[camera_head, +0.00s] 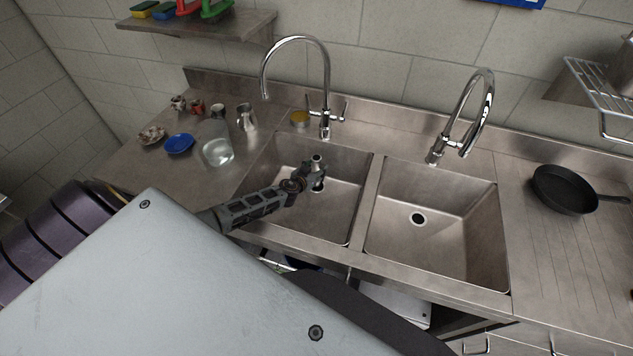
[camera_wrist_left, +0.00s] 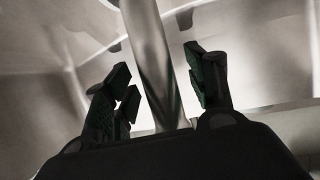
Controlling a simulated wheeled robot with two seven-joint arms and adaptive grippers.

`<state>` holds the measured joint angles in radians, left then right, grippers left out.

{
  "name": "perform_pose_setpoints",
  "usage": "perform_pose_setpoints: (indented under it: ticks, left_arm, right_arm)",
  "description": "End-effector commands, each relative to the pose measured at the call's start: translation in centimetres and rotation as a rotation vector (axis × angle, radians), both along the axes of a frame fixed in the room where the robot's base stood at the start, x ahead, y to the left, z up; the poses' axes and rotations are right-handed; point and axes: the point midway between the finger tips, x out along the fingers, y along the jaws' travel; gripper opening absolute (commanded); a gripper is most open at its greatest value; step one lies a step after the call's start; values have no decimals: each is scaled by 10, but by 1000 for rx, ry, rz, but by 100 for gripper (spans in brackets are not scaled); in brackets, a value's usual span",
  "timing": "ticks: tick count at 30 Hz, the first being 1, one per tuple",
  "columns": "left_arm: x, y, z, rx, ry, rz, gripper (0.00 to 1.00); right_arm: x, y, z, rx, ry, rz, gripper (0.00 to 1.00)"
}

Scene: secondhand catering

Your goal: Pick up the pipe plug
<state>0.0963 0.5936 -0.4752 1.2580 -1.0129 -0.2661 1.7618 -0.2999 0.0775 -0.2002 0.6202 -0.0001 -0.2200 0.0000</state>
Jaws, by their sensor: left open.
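The pipe plug (camera_head: 316,160) is a shiny metal tube in the left sink basin; its top shows just above my left gripper (camera_head: 315,176). In the left wrist view the tube (camera_wrist_left: 150,55) runs between the two fingers of my left gripper (camera_wrist_left: 163,88). The fingers are open, one on each side of the tube, with a visible gap at the left finger. The tube's lower part is partly hidden by the gripper, and I cannot tell whether it sits in the drain. My right gripper is not in view.
The left basin's walls (camera_head: 345,200) surround my gripper. A tall tap (camera_head: 328,90) stands behind it. The right basin (camera_head: 440,200) is empty. A glass jar (camera_head: 217,152), a blue dish (camera_head: 179,144) and a metal jug (camera_head: 247,117) stand left; a black pan (camera_head: 565,188) lies right.

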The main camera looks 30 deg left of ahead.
Motion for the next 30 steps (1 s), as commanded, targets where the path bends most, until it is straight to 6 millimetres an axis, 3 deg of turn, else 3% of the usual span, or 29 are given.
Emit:
perform_pose_setpoints:
  ticks: [21, 30]
  left_arm:
    - [7, 0, -3, -1, 1, -1, 56]
    - [7, 0, -3, 0, 1, -1, 19]
  right_arm:
    - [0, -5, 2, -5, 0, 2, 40]
    - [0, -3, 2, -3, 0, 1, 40]
